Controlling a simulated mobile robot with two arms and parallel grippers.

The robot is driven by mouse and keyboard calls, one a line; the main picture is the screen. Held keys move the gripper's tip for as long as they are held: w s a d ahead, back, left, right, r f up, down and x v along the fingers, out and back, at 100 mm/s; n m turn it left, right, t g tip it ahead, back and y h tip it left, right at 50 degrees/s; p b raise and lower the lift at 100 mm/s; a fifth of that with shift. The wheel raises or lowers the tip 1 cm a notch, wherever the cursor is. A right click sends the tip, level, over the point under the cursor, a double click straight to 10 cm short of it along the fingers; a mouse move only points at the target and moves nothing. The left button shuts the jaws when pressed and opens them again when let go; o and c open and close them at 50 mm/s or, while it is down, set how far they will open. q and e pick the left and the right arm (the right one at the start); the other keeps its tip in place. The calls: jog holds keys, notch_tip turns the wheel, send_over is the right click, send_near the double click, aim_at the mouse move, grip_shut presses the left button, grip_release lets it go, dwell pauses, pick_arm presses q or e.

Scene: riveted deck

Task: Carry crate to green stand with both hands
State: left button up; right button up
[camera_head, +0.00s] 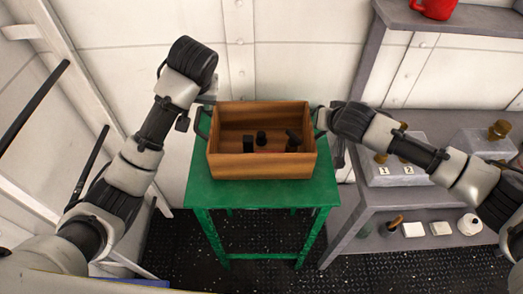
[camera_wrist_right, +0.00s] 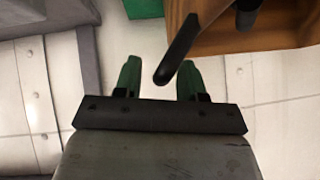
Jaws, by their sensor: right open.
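The open wooden crate (camera_head: 262,166) rests on top of the green stand (camera_head: 265,193) in the head view. It looks level and holds a few small dark objects (camera_head: 262,138). My left gripper (camera_head: 204,112) is at the crate's left side, by the dark handle there; its fingers are too small to read. My right gripper (camera_head: 324,120) is at the crate's right side. In the right wrist view its green-tipped fingers (camera_wrist_right: 158,80) stand apart, with the crate's dark handle (camera_wrist_right: 180,48) showing between them. The crate wall (camera_wrist_right: 212,18) is at the upper right there.
A grey shelf unit (camera_head: 375,212) stands close to the right of the stand, with numbered grey boxes (camera_head: 390,172) and small items below. A red object (camera_head: 434,8) sits on its upper shelf. Wall panels are behind; dark floor (camera_head: 180,245) is open in front.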

jog(key=v, duration=1.1)
jog(key=shift+s+r, duration=0.2)
jog(key=shift+d, duration=0.1)
